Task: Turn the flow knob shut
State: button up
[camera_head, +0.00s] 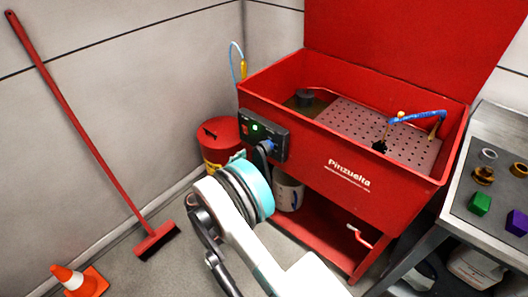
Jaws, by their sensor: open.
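A red parts washer (310,147) stands in the corner with its lid raised. A dark control panel (250,127) with a lit green light is on its front left. A small blue part at the panel's right looks like the flow knob (272,144). My gripper (266,149) is open in front of the panel's right half, close to this part. My gripper and wrist cover some of that area. I cannot tell whether the fingers touch the knob or which way it is turned.
A red bin (219,138) stands left of the washer, and a pale bucket (289,191) is beneath it. A steel table (503,152) with small parts is at right. A broom (85,140) and cone (78,280) are at left.

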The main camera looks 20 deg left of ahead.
aim_at(267, 146)
jog(key=b+x, duration=0.2)
jog(key=x, duration=0.7)
jog(key=shift+c, duration=0.2)
jog(key=c, duration=1)
